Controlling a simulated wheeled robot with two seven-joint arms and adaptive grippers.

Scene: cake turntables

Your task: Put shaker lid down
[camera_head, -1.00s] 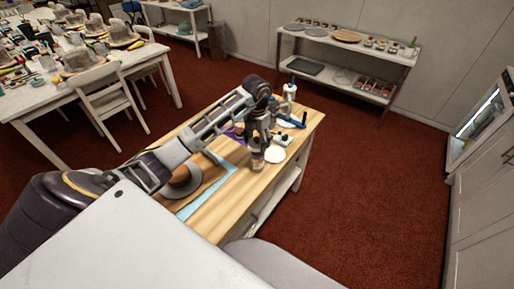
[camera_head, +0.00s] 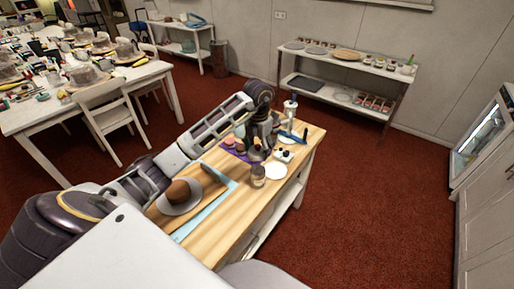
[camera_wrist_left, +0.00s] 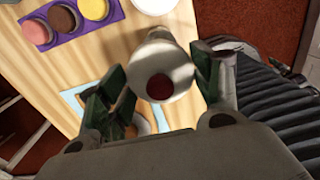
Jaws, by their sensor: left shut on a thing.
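My left gripper (camera_head: 258,152) is above the wooden worktable. In the left wrist view its dark green fingers (camera_wrist_left: 158,88) are on either side of a pale, round, tapered piece (camera_wrist_left: 157,62), which I take to be the shaker lid. In the head view the lid is too small and too hidden by the gripper to make out. A small jar (camera_head: 258,178), likely the shaker body, stands on the table just in front of the gripper, apart from it. My right gripper is not in view.
A white round plate (camera_head: 276,172) lies right of the jar. A bottle (camera_head: 290,110) stands at the back.

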